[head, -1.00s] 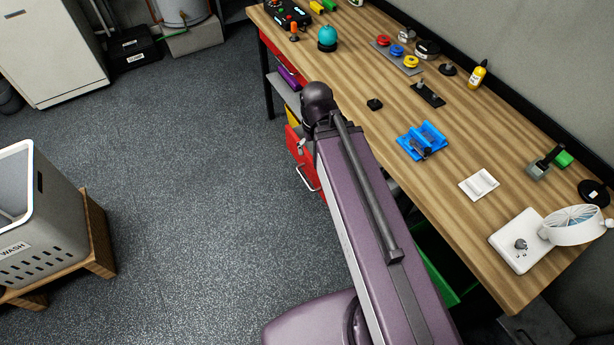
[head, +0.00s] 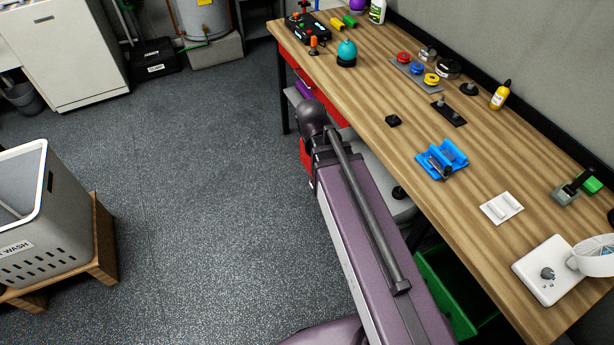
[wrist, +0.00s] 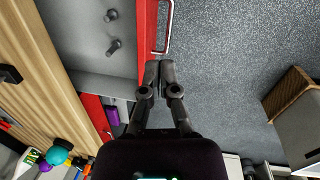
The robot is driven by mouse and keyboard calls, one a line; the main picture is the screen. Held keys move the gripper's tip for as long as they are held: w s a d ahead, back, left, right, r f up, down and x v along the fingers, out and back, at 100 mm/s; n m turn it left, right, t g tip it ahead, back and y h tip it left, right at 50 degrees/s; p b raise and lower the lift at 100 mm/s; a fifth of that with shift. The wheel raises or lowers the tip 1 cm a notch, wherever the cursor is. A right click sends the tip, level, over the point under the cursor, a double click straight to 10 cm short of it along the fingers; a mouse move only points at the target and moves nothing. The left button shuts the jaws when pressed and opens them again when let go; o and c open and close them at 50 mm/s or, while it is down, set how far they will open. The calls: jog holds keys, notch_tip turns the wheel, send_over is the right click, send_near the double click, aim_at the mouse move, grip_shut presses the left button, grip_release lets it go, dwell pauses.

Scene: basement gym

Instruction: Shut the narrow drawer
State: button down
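A red drawer front (wrist: 147,40) with a pale bar handle (wrist: 169,30) shows in the wrist view. A grey surface with two dark knobbed pieces (wrist: 113,46) lies left of it, seemingly the inside of a pulled-out drawer. A red part (head: 305,154) shows beside my arm in the head view. My gripper (wrist: 160,68) has its fingertips together with nothing seen between them, close to the near end of the handle. Contact cannot be told. A second red front (wrist: 95,112) with a purple item (wrist: 113,116) is nearer. I cannot tell which drawer is the narrow one.
The wooden workbench (head: 370,88) carries several small items, including a blue fixture (head: 442,160). A green drawer or bin (head: 445,292) stands under its near end. A laundry basket (head: 65,225) on a wooden stand is at left. The grey floor (head: 205,190) between is open.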

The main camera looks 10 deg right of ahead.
jog(key=w+a+f+n+t+h+b, duration=0.2)
jog(key=w+a+f+n+h+b, duration=0.5)
jog(key=w+a+f+n+b, duration=0.4)
notch_tip(320, 180, down, 2)
jog(key=a+n+b, duration=0.1)
jog(key=n+b, duration=0.4)
jog(key=b, duration=0.1)
jog(key=shift+w+a+n+t, duration=0.25)
jog(key=shift+a+n+t, duration=0.05)
jog(key=shift+d+f+b, duration=0.1)
jog(key=shift+f+b, duration=0.05)
jog(key=shift+b, duration=0.15)
jog(key=d+r+b+x, duration=0.2)
jog(key=b+x, duration=0.4)
jog(key=x, duration=0.6)
jog(key=shift+w+d, duration=0.2)
jog(key=shift+w, duration=0.2)
